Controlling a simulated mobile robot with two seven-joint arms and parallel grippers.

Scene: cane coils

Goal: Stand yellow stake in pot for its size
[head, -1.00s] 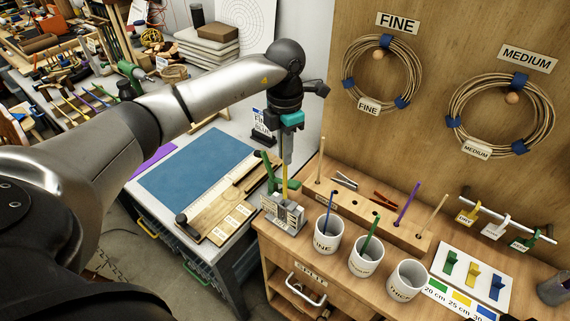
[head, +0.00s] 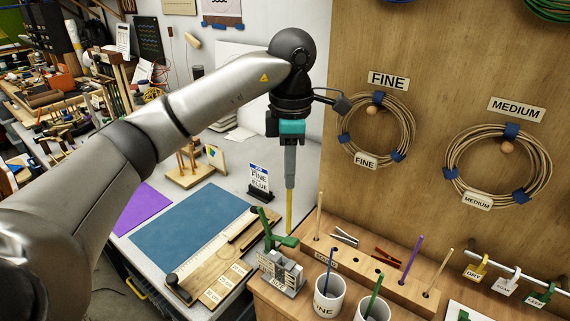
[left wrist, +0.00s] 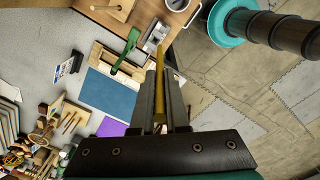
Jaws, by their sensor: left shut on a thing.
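My left gripper (head: 290,184) is shut on the yellow stake (head: 289,211), which hangs upright, its lower end just above or in front of the grey gauge block (head: 284,275) with a green lever. In the left wrist view the stake (left wrist: 160,100) lies between the fingers (left wrist: 160,78). The pot marked FINE (head: 325,298) holds a blue stake. The pot to its right (head: 369,311) holds a green stake and is cut off by the bottom edge. The third pot is out of view. My right gripper is not in view.
A wooden rack (head: 384,276) behind the pots holds a purple stake (head: 412,258) and pale stakes. Cane coils (head: 376,131) hang on the board at right. A blue mat (head: 190,231) and a wooden measuring board (head: 215,262) lie on the left bench.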

